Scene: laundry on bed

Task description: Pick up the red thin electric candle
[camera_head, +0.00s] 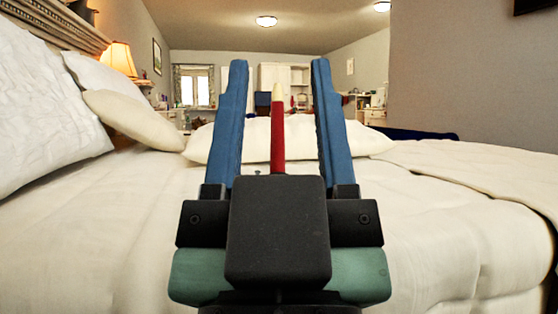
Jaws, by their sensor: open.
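The red thin electric candle (278,137) shows upright in the head view, with a pale cream tip at its top. It appears between the two blue fingers of my gripper (280,72). The gripper is open, with a clear gap between each finger and the candle, so neither finger touches it from this view. The candle's lower end is hidden behind my gripper's dark body, and I cannot tell what it stands on or how far beyond the fingers it is.
A wide bed with white bedding (440,225) fills the foreground. A white pillow (375,138) lies behind the fingers, and more pillows (135,118) are at the left. A lit lamp (118,58) stands at the back left. A grey wall (475,75) closes the right side.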

